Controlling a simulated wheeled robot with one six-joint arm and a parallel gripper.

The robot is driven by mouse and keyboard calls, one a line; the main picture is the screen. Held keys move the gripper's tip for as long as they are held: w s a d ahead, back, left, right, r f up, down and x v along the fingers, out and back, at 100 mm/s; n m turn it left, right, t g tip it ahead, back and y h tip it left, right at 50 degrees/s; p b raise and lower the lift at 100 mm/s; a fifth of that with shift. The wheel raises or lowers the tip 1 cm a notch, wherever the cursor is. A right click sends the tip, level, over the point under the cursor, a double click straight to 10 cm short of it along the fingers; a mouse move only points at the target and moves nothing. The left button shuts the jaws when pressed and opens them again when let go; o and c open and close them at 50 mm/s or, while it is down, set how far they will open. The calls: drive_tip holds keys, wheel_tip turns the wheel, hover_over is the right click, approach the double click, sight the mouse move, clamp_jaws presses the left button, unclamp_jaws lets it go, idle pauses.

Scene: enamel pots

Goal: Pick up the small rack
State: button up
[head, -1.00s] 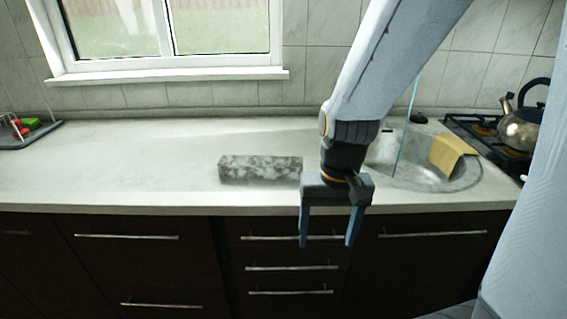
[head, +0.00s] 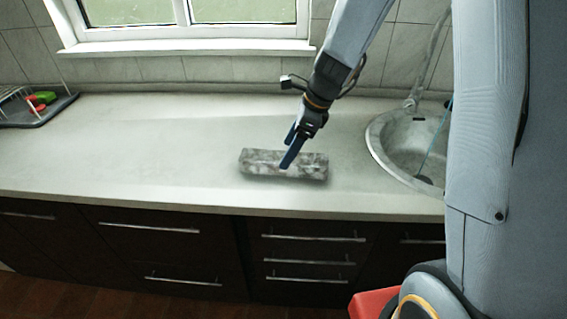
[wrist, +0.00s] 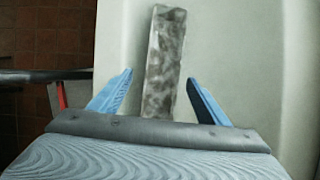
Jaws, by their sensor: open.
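A long, low block with a mottled grey and white surface (head: 310,167) lies on the counter, left of the sink; it looks solid, and I cannot tell whether it is the small rack. It also shows in the wrist view (wrist: 168,45), running away from my gripper. My gripper (head: 288,153) is open and empty over the middle of the block. In the wrist view its blue fingers (wrist: 160,76) appear on either side of the block. I cannot tell whether they touch it. A wire rack (head: 14,98) is partly in view at the far left.
A dark tray (head: 60,106) with red and green items is at the left end of the counter (head: 150,150). A round metal sink (head: 375,140) with a faucet is to the right. The counter between tray and block is clear. A window is behind.

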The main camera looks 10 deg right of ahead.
drive_tip(key=shift+p+x, duration=0.55)
drive_tip(key=shift+x, duration=1.9)
drive_tip(key=shift+w+d+f, duration=0.1)
drive_tip(key=shift+w+d, duration=0.05)
drive_tip(key=shift+d, duration=0.05)
drive_tip(key=c, duration=1.3)
